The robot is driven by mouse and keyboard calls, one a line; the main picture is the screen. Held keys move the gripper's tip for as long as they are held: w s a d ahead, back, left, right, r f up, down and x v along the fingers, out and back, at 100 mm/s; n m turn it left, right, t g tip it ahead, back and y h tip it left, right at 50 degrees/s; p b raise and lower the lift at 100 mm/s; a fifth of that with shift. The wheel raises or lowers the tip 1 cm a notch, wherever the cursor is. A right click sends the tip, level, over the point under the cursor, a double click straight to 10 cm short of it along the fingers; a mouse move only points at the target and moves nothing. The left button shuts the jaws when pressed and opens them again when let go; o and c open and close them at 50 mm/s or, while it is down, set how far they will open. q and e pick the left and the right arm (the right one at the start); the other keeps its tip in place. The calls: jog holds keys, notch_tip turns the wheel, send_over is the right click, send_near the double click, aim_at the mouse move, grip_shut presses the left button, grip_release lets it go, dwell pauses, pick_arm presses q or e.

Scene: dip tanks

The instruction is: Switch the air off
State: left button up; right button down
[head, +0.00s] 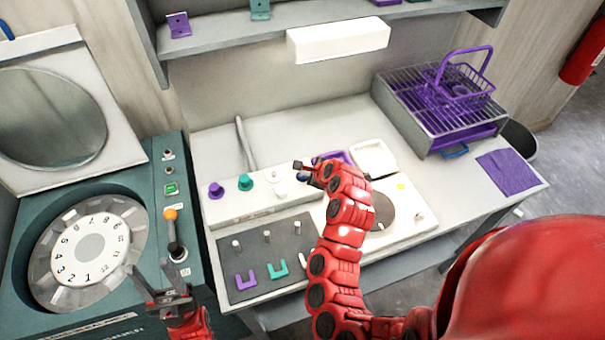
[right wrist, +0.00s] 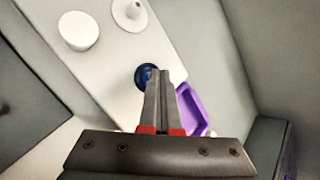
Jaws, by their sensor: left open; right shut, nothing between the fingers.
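A white box (head: 262,206) on the bench carries a row of tops: purple (head: 216,190), teal (head: 245,182), white (head: 279,188) and blue (head: 303,177). My right gripper (head: 301,168) is shut and empty over the blue knob. In the right wrist view its closed fingertips (right wrist: 160,74) overlap the dark blue knob (right wrist: 146,76); I cannot tell whether they touch it. No label naming the air is readable.
The machine has a numbered dial (head: 122,232) and a green switch (head: 171,189). A dark mat (head: 244,258) holds purple and teal U-shaped pieces. A purple tray (right wrist: 190,106) lies beside the blue knob. A rack (head: 420,118) with a purple basket (head: 464,80) stands at right. A shelf hangs above.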

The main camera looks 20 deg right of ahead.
aim_at(306, 178)
jog(key=shift+r, duration=0.35)
jog(key=shift+r+p, duration=2.05)
jog(key=shift+r, duration=1)
jog(key=shift+f, duration=0.1)
